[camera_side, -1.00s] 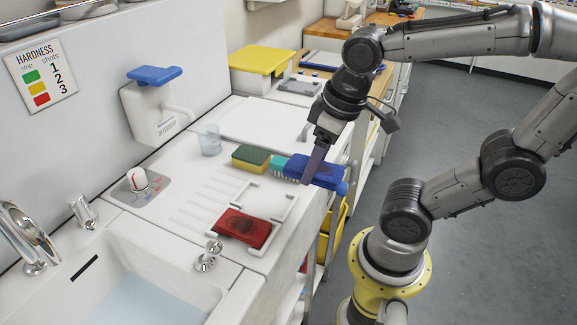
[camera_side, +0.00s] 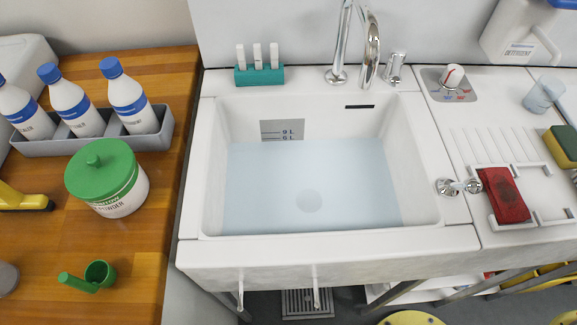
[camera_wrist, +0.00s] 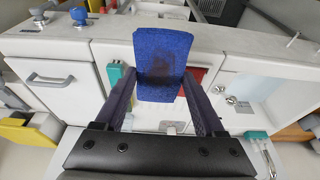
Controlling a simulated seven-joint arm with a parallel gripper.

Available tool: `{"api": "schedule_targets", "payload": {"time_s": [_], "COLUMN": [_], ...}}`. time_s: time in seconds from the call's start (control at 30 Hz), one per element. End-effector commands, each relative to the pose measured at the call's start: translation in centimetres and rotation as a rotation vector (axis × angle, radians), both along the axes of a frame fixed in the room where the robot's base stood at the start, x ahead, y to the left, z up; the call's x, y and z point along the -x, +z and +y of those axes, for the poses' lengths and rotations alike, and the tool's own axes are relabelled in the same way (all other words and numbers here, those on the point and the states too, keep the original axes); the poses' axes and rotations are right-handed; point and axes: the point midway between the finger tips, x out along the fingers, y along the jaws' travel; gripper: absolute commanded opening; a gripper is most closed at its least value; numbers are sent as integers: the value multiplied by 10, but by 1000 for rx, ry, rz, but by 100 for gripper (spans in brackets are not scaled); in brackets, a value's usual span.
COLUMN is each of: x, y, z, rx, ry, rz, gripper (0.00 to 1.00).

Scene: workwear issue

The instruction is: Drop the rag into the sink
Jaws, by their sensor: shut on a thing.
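My gripper (camera_wrist: 160,78) shows only in the wrist view, its two purple fingers shut on a blue rag (camera_wrist: 163,48). The rag has a dark stain in its middle and stands up between the fingertips. The sink (camera_side: 210,185) fills the middle of the side view, a white basin with pale blue water and level marks on its back wall. Neither my gripper nor the blue rag is in the side view. How far they are from the sink I cannot tell.
A red stained cloth (camera_side: 504,195) lies in a white rack right of the sink. A chrome tap (camera_side: 371,50) rises behind the basin, and a cross-handled valve (camera_side: 458,187) sits at its right rim. Bottles (camera_side: 130,100) and a green-lidded tub (camera_side: 103,175) stand on the wooden counter left.

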Motion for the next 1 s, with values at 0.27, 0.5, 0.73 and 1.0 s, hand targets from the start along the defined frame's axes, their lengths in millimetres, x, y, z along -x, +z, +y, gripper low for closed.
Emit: {"api": "schedule_targets", "payload": {"time_s": [0.27, 0.5, 0.73, 1.0], "x": [0, 0, -19, -94], "y": [0, 0, -14, -31], "z": [0, 0, 0, -1], "rx": [0, 0, 0, 0], "ry": [0, 0, 5, -27], "rz": [0, 0, 6, 9], "gripper": [16, 16, 16, 16]}}
